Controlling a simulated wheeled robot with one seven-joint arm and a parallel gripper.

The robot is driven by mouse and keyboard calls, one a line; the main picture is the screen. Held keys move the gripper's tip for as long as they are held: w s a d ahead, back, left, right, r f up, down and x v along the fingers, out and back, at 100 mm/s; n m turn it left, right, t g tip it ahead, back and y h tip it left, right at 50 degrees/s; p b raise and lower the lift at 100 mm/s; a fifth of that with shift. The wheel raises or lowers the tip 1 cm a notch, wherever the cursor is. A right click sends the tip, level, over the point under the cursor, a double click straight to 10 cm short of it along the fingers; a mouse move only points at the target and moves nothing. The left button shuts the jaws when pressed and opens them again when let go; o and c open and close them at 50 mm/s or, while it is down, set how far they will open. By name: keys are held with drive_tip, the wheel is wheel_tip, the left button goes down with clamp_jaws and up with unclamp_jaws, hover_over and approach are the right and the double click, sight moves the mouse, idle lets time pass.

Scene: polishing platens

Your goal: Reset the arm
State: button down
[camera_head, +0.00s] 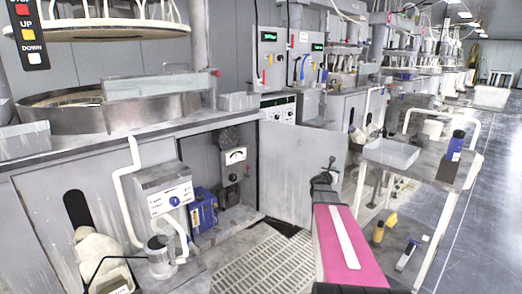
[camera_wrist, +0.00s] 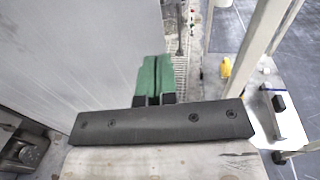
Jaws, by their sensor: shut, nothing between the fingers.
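My arm reaches forward from the bottom of the head view, with a pink link and a white strip on top. My gripper (camera_wrist: 153,78) shows in the wrist view as two green fingers pressed together, with nothing between them. The dark bracket of the wrist hides the base of the fingers. The arm's end is between the open grey cabinet door (camera_head: 298,168) and the side table (camera_head: 425,165).
The side table holds a grey tray (camera_head: 391,153) and a dark blue bottle (camera_head: 455,145). A yellow-brown bottle (camera_head: 378,232) stands below it. A polishing machine with a round metal basin (camera_head: 75,120) stands at left. Floor grating (camera_head: 265,265) lies before the open cabinet; the right aisle is clear.

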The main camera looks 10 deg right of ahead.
drive_tip(key=s+a+f+n+y, duration=0.1)
drive_tip(key=a+f+n+y, duration=0.25)
drive_tip(key=a+n, duration=0.45)
drive_tip(key=s+a+f+n+y, duration=0.2)
drive_tip(key=a+n+y, duration=0.3)
drive_tip(key=a+n, duration=0.4)
drive_tip(key=s+a+f+n+y, duration=0.1)
drive_tip(key=a+f+n+y, duration=0.2)
drive_tip(key=a+n+y, duration=0.35)
drive_tip(key=s+a+f+n+g, duration=0.2)
drive_tip(key=s+a+n+g, duration=0.1)
drive_tip(key=s+n, duration=0.4)
drive_tip(key=s+a+f+n+g+h, duration=0.1)
drive_tip(key=s+a+f+n+g, duration=0.2)
drive_tip(key=s+n, duration=0.4)
drive_tip(key=s+a+f+n+g+h, duration=0.1)
drive_tip(key=s+a+f+n+g, duration=0.2)
drive_tip(key=s, duration=0.7)
drive_tip(key=a+n+g, duration=0.2)
drive_tip(key=n+g, duration=0.1)
drive_tip(key=n, duration=0.1)
drive_tip(key=shift+s+g, duration=0.25)
drive_tip(key=shift+g, duration=0.05)
drive_tip(key=shift+d, duration=0.1)
